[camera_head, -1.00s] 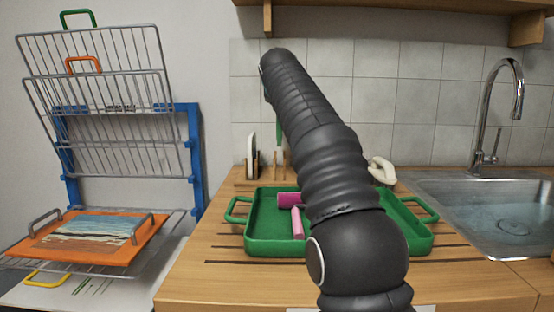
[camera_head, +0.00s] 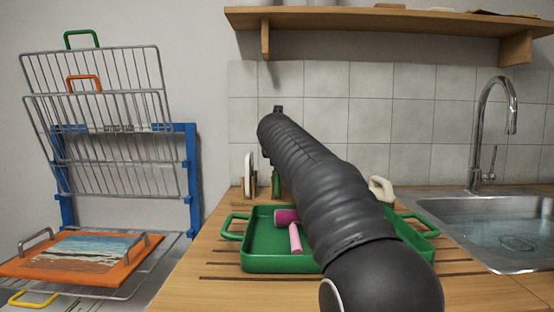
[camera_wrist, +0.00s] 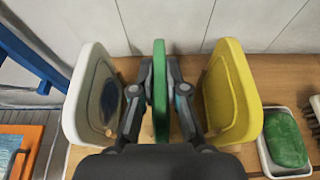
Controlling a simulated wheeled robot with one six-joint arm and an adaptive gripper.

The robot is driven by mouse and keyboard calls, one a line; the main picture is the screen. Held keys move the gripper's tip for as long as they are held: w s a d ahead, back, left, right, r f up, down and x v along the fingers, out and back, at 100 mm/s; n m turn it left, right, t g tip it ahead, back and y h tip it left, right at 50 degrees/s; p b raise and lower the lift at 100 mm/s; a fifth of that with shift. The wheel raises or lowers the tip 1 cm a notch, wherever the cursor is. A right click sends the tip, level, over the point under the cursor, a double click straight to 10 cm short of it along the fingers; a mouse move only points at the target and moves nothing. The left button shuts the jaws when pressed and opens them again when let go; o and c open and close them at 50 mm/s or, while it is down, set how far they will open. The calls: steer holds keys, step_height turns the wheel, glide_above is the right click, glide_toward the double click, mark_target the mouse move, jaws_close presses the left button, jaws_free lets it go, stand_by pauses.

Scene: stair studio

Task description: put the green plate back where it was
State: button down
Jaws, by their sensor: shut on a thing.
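The green plate (camera_wrist: 160,100) stands on edge in the wrist view, seen edge-on. My gripper (camera_wrist: 160,76) is shut on it, one finger on each side. A white plate (camera_wrist: 78,95) stands to its left and a yellow plate (camera_wrist: 232,95) to its right, both apart from it. In the head view a thin strip of the green plate (camera_head: 276,184) shows low at the plate rack, right of the white plate (camera_head: 250,172). My arm hides the gripper and the yellow plate there. Whether the green plate touches the rack cannot be told.
A green tray (camera_head: 262,264) with pink pieces (camera_head: 295,238) sits on the wooden counter (camera_head: 205,290). The sink (camera_head: 500,230) is at right. A green sponge (camera_wrist: 286,138) lies right of the plates. A wire drying rack (camera_head: 100,140) stands left.

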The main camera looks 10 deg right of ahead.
steer(key=c, duration=1.2)
jaws_free()
steer(key=v, duration=1.2)
steer(key=shift+b, duration=0.3)
